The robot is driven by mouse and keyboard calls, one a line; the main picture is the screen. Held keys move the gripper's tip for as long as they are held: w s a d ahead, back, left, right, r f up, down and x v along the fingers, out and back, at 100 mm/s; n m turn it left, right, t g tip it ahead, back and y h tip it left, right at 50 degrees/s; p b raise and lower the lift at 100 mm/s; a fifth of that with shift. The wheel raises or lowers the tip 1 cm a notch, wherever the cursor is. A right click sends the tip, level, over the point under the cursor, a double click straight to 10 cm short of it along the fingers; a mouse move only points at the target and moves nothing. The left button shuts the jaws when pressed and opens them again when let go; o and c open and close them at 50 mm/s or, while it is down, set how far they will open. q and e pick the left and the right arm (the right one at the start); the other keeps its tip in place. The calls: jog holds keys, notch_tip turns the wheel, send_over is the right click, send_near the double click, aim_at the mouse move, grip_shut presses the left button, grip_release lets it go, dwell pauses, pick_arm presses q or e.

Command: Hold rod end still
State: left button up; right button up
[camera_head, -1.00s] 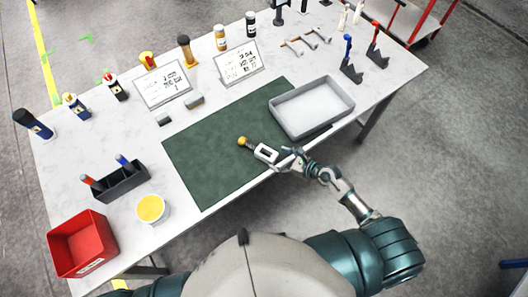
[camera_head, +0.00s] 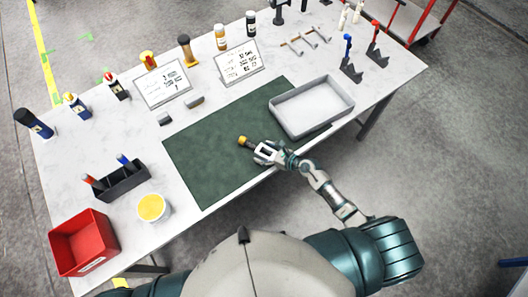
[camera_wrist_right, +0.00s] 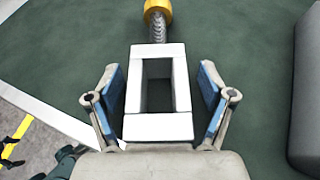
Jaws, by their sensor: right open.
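The rod end is a pale rectangular frame (camera_wrist_right: 134,92) with a threaded rod (camera_wrist_right: 157,27) and a yellow cap (camera_wrist_right: 157,7). It lies on the green mat (camera_head: 205,165) near its front edge; the yellow cap (camera_head: 242,140) points left in the head view. My right gripper (camera_head: 266,152) is at the frame and partly covers it there. In the right wrist view, my open right gripper (camera_wrist_right: 160,90) has its blue-padded fingers on either side of the frame, with gaps on both sides. My left gripper is not in view.
A grey tray (camera_head: 346,111) stands right of the rod end, on the mat's right part. A red bin (camera_head: 65,254), a white tub with yellow contents (camera_head: 151,208) and a dark holder (camera_head: 122,187) stand at the left. Signs and bottles line the back. The mat's left part is clear.

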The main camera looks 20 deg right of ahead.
aim_at(264, 150)
jog(key=shift+a, duration=0.1)
jog(key=c, duration=1.5)
jog(key=shift+w+r, duration=0.1)
grip_shut()
jog(key=shift+r, duration=0.5)
jog(key=shift+s+a+r+p, duration=0.1)
jog(key=shift+s+r+p, duration=0.15)
jog(key=shift+r, duration=0.4)
jog(key=shift+s+r+p, duration=0.15)
jog(key=shift+r+p, duration=0.15)
jog(key=shift+r, duration=0.3)
jog(key=s+a, duration=0.2)
jog(key=s, duration=0.5)
jog(key=s+a+r, duration=0.1)
jog(key=s+a, duration=0.2)
jog(key=s, duration=0.4)
jog(key=shift+s+r, duration=0.2)
